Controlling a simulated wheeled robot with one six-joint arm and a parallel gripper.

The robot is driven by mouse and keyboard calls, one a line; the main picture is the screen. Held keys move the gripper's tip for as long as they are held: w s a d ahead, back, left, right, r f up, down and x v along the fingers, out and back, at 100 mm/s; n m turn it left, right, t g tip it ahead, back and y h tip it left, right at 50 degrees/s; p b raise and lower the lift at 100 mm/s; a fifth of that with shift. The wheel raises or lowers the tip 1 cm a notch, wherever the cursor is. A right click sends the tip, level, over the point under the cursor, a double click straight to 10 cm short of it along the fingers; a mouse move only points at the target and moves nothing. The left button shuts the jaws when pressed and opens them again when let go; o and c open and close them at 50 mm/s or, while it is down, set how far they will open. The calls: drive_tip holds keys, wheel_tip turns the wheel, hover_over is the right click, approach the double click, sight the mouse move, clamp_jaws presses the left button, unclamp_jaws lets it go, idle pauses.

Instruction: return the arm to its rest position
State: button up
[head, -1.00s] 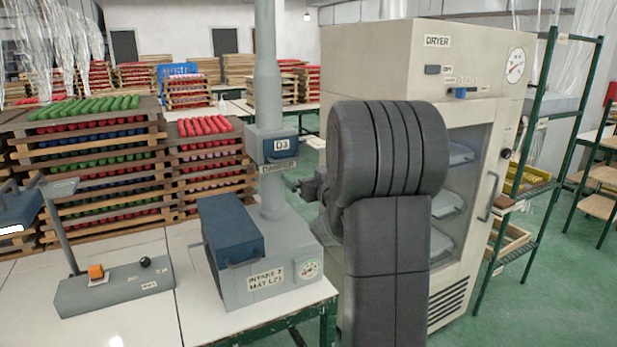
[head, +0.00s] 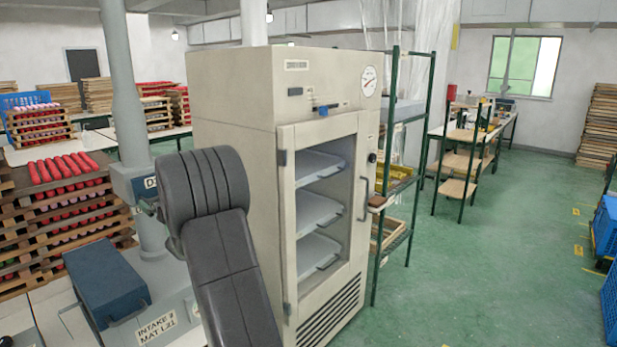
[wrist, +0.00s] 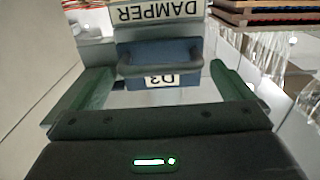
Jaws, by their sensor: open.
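My gripper (wrist: 158,70) shows in the wrist view with its two green fingers spread wide and nothing held between them. The blue D3 damper block (wrist: 160,58) with its grey handle appears between the fingers, upside down in this view; I cannot tell how far off it is. In the head view my dark grey arm (head: 222,240) stands raised in front of the dryer's left side and hides the gripper. The damper block (head: 130,184) is partly visible just left of the arm, on the grey duct (head: 122,90).
The dryer (head: 232,110) stands close behind my arm, with trays behind its glass door. The blue-lidded intake box (head: 105,280) is at lower left. A green rack (head: 388,190) stands right of the dryer. Green floor (head: 480,270) is open at right.

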drive_tip(key=shift+p+x, duration=0.3)
drive_tip(key=shift+x, duration=1.1)
